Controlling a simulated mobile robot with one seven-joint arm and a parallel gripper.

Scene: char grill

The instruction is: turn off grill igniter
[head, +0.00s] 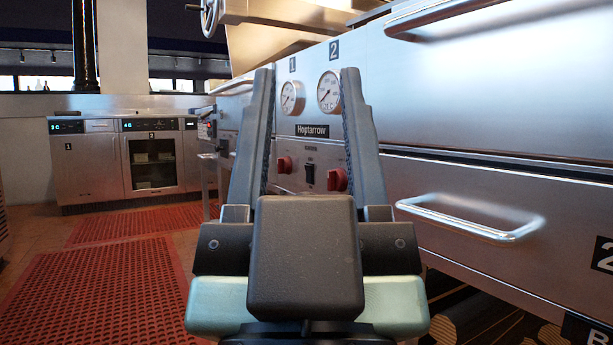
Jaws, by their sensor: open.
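The grill's control panel (308,146) is straight ahead in the head view, with two round gauges above a "Hoptarrow" label. Below the label, a black rocker switch (308,174) sits between a left red knob (284,165) and a right red knob (337,179). The small print above the switch is hard to read, so I cannot tell which control is the igniter or its setting. My gripper (307,75) is open and empty, its two long fingers pointing forward. In the picture the panel shows between the fingers; the gap to it is unclear.
Steel drawers with bar handles, one lower handle (470,217), fill the right side close by. A crank wheel (209,16) is at the top. Steel appliances (95,165) stand at the back left. Red mats (95,290) cover the open floor at left.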

